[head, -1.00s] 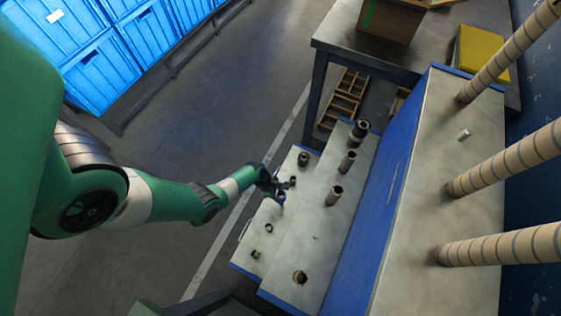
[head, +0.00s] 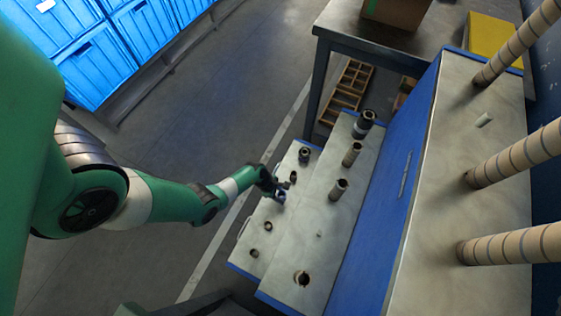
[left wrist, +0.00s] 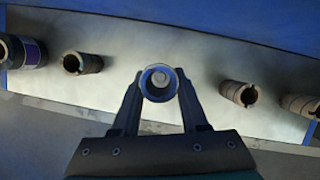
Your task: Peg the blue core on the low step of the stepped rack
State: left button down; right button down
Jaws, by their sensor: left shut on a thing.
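My left gripper (head: 281,192) is over the low step (head: 262,212) of the stepped rack. It is shut on the blue core (head: 281,198), a short tube that shows end-on between the fingertips in the left wrist view (left wrist: 146,84). A pale round peg-like shape (left wrist: 160,78) shows through its bore. I cannot tell whether the core is around a peg or still above it. My right gripper is not in view.
A dark core (head: 304,154) stands at the far end of the low step, with small brown pieces (head: 267,226) nearer. The middle step holds a dark roll (head: 365,122) and brown cores (head: 338,188). Tall striped rolls (head: 510,155) rise from the high step.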

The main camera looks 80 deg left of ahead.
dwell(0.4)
pick_arm(q)
jog(key=shift+f+b, duration=0.3)
jog(key=shift+f, duration=0.1)
jog(key=shift+f, duration=0.15)
jog(key=shift+f+b, duration=0.3)
jog(key=shift+b, duration=0.1)
jog(key=shift+s+f, duration=0.15)
jog(key=shift+f, duration=0.1)
jog(key=shift+f+b, duration=0.15)
jog(key=shift+b, duration=0.2)
